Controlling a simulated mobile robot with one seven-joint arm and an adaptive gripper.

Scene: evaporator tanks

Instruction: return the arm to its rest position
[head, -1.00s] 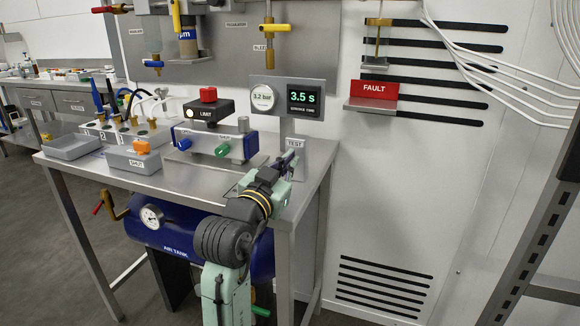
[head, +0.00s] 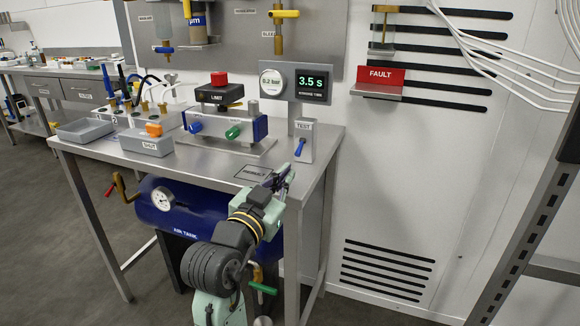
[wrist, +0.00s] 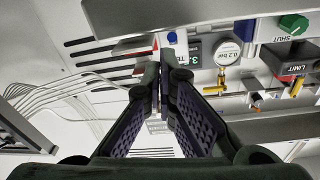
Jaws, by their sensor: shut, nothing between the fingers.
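My gripper (head: 281,177) is shut and empty, held above the front right corner of the steel bench (head: 200,165), with my arm reaching up from below in front of the bench. In the wrist view its two dark fingers (wrist: 162,75) come together at the centre. The TEST box (head: 303,143) with a blue lever stands just behind the gripper in the head view, apart from it. The RESULT marking (head: 252,172) lies on the bench top just left of the gripper.
A blue air tank (head: 180,215) hangs under the bench near my arm. A metal rack post (head: 535,200) is at right. The floor at left is clear.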

